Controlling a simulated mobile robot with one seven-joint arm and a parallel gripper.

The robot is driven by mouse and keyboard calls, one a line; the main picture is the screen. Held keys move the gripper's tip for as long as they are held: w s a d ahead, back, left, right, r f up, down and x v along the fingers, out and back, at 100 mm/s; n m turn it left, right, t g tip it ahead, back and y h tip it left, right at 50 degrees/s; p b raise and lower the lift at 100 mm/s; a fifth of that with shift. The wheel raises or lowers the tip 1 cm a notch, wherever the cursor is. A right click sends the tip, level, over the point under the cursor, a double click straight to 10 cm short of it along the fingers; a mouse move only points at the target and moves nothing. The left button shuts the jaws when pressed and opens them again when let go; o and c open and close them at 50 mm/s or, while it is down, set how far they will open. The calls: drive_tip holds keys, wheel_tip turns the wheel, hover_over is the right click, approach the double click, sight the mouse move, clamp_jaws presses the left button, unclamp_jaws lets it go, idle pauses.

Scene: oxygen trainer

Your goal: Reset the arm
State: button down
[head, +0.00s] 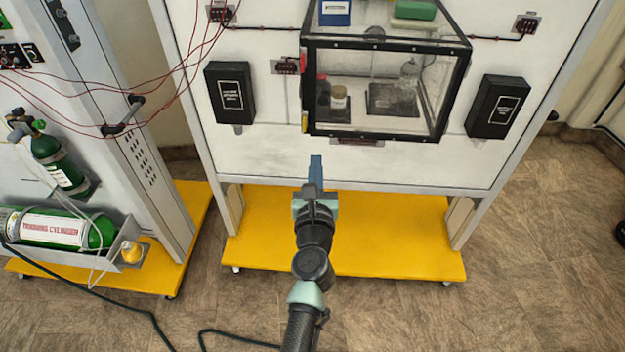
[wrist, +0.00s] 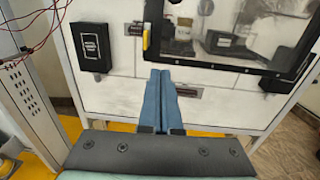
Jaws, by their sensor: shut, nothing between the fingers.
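My gripper (head: 315,168) is in the middle of the head view, at the end of my outstretched arm. It points at the white panel (head: 270,163), below the glass-fronted box (head: 375,131). Its blue fingers are together with nothing between them. In the wrist view my gripper (wrist: 162,75) shows its two fingers side by side, with the lower panel behind them. I cannot tell the exact gap between the fingertips and the panel.
The box holds a jar (head: 338,97) and a glass bottle (head: 409,74). Black boxes (head: 231,92) and (head: 497,106) flank it. A yellow base (head: 390,250) sits below. Green cylinders (head: 60,165) and red wires stand at left. Floor at right is mostly clear.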

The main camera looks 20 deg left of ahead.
drive_tip(key=p+v, duration=0.1)
drive_tip(key=v, duration=0.4)
drive_tip(key=shift+s+a, duration=0.15)
